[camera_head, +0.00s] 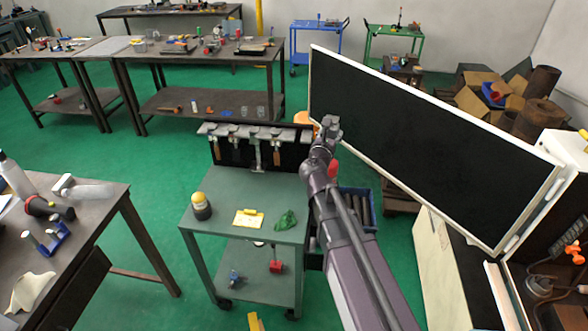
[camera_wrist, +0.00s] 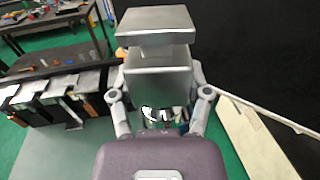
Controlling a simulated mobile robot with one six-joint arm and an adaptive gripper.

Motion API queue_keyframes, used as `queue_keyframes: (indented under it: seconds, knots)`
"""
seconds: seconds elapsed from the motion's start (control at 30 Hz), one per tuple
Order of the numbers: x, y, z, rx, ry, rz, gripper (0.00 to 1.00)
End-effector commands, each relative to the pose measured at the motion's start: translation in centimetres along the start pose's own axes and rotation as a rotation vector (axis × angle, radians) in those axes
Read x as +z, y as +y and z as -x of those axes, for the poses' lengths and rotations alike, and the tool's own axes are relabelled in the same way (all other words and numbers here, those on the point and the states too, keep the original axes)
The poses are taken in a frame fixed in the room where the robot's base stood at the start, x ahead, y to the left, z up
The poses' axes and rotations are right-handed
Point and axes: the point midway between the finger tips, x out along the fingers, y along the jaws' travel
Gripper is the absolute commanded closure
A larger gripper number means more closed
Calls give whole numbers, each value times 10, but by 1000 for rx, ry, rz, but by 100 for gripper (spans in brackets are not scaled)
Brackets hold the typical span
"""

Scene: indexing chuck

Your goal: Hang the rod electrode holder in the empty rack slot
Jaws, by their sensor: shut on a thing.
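My gripper (camera_head: 328,130) is raised at the right end of the rack, above and behind the green cart. In the wrist view my gripper (camera_wrist: 159,105) is shut on a blocky silver metal holder (camera_wrist: 158,68), its fingers on either side. I take this as the rod electrode holder; its lower part is hidden and any rod is not clear. The rack (camera_head: 236,150) stands along the cart's back edge, with several metal holders (camera_head: 256,138) hanging in a row. They also show in the wrist view (camera_wrist: 62,88), left of my gripper. I cannot tell which slot is empty.
The green cart (camera_head: 240,188) carries a yellow-capped jar (camera_head: 201,207), a yellow note (camera_head: 248,219) and a green cloth (camera_head: 286,221). A large black panel (camera_head: 420,140) stands close to the right of my gripper. A workbench (camera_head: 88,225) is at the left.

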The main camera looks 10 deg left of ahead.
Motion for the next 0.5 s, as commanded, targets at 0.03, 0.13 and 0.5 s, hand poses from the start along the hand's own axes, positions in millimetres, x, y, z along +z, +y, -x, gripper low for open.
queue_keyframes:
  seconds: [0.03, 0.13, 0.5]
  knots:
    - [-10, 4, -2, 5, -1, 1, 98]
    - [-22, 12, -6, 14, 0, 1, 98]
    - [-78, 46, -20, 61, 1, 1, 98]
